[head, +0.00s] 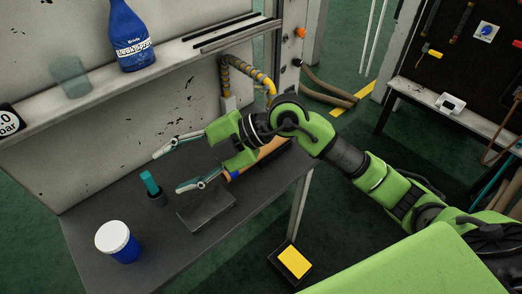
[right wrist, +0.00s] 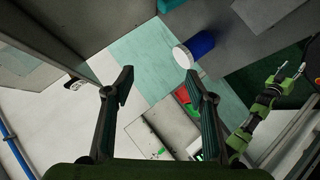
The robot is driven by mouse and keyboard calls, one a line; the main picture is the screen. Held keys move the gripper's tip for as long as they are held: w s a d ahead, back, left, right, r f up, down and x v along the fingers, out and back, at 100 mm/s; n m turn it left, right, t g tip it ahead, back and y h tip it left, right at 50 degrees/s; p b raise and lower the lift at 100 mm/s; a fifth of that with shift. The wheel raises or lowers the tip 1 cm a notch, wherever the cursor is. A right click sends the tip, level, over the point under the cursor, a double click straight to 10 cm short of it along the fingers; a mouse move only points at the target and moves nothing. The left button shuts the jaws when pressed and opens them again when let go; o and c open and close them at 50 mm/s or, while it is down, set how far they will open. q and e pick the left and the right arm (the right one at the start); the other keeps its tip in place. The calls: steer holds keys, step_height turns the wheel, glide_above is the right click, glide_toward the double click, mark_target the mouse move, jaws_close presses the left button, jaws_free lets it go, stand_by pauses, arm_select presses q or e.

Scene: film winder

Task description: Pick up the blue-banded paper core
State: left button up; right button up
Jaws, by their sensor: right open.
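The paper core (head: 266,149) is a tan-orange tube with a blue band at its near end, lying at the right part of the grey bench in the head view. My right arm and gripper partly cover it. My right gripper (head: 167,172) is open and empty, its fingers pointing left over the bench, with the core behind them toward the palm side. In the right wrist view the right gripper (right wrist: 165,88) has its fingers wide apart with nothing between them; I cannot make out the core there. My left gripper (right wrist: 292,72) shows small at the right of that view, fingers apart.
A blue jar with a white lid (head: 119,243) stands at the bench's front left. A teal-topped dark holder (head: 152,188) and a flat grey block (head: 207,206) are near the fingers. A shelf with a blue bottle (head: 131,38) overhangs the back. A yellow-topped pedal (head: 293,262) is on the floor.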

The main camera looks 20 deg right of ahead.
steer(key=w+d+f+m+h, duration=0.2)
steer(key=d+h, duration=0.1)
steer(key=d, duration=0.4)
steer(key=w+d+f+m+t+h, duration=0.1)
steer(key=w+d+f+h, duration=0.1)
steer(key=d+h, duration=0.3)
steer(key=w+d+f+m+h, duration=0.1)
steer(key=w+d+m+h, duration=0.1)
steer(key=d, duration=0.6)
steer(key=p+x, duration=0.1)
steer(key=x, duration=0.3)
steer(key=d+p+x, duration=0.1)
steer(key=x, duration=0.3)
steer(key=p+x, duration=0.1)
steer(key=x, duration=0.3)
steer(key=shift+w+d+f, duration=0.1)
steer(key=shift+w+f, duration=0.1)
steer(key=shift+f, duration=0.25)
steer(key=shift+w+f, duration=0.25)
steer(key=shift+f, duration=0.35)
steer(key=c, duration=1.3)
